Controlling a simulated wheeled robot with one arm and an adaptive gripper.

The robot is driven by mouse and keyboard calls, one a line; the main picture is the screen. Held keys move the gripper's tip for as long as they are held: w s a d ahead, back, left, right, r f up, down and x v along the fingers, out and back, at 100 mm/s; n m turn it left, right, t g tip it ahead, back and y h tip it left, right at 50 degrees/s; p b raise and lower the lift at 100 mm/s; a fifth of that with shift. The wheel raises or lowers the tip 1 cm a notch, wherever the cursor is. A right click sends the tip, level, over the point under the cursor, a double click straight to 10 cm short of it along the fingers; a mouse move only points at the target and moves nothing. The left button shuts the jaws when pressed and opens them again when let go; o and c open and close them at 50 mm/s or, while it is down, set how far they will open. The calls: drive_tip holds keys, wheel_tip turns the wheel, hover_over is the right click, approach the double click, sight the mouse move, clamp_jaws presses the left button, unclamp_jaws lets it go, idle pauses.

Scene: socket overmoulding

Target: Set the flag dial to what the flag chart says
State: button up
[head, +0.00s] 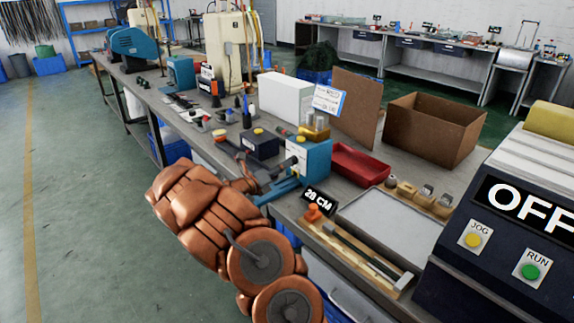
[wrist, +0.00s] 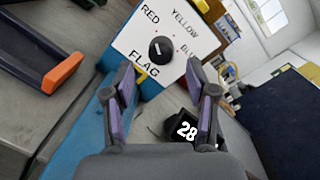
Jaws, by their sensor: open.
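The flag dial is a black knob (wrist: 161,49) on a white panel (wrist: 130,42), with RED, YELLOW and BLUE around it and FLAG below. Its short white mark appears to lie towards RED. In the head view the dial's blue box (head: 316,158) stands at the bench's near edge. My gripper (wrist: 166,80) is open and empty, its fingers either side of the view below the knob, apart from it. In the head view my gripper (head: 280,180) is just in front of the box. A white-and-blue card (head: 328,99), possibly the flag chart, stands behind the box; its writing is too small to read.
A black "28 CM" display (head: 318,201) stands right of the box; it also shows in the wrist view (wrist: 184,130). A red tray (head: 357,165), cardboard box (head: 432,130) and wooden tool tray (head: 350,250) lie nearby. A dark machine reading OFF (head: 500,220) is at the right.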

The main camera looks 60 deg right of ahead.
sight(293, 161)
drive_tip(key=shift+s+d, duration=0.15)
drive_tip(key=shift+d, duration=0.7)
drive_tip(key=shift+s+d, duration=0.15)
drive_tip(key=shift+d, duration=0.7)
clamp_jaws()
